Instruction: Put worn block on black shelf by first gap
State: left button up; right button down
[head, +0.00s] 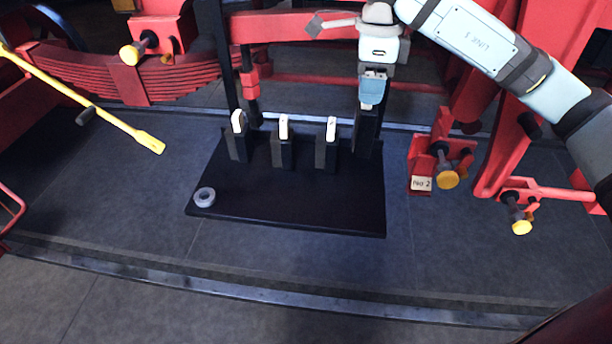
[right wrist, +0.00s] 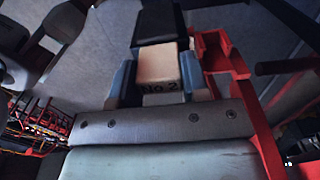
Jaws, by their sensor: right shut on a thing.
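My right gripper (head: 372,92) points down at the back right of a black board (head: 290,205), over a tall black post (head: 368,135). In the right wrist view it is shut on a cream block (right wrist: 158,63), marked "No 2" on its near side. A black piece (right wrist: 160,20) shows just beyond the block; I cannot tell whether they touch. In the head view the fingers mostly hide the block. Three black uprights with pale tops, left (head: 238,122), middle (head: 283,127) and right (head: 331,129), stand along the board's back with gaps between. I cannot tell which part is the black shelf.
A grey ring (head: 204,197) lies on the board's front left. A red bracket (head: 421,172) labelled "No 2" stands to the right. A red beam (head: 285,27) crosses behind, and a yellow lever (head: 100,112) lies left. The front floor is clear.

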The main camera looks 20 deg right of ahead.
aim_at(360, 150)
jog(key=shift+f, duration=0.35)
notch_tip(360, 150, down, 14)
jog(key=shift+f, duration=2.65)
jog(key=shift+f, duration=0.15)
jog(key=c, duration=0.6)
grip_release()
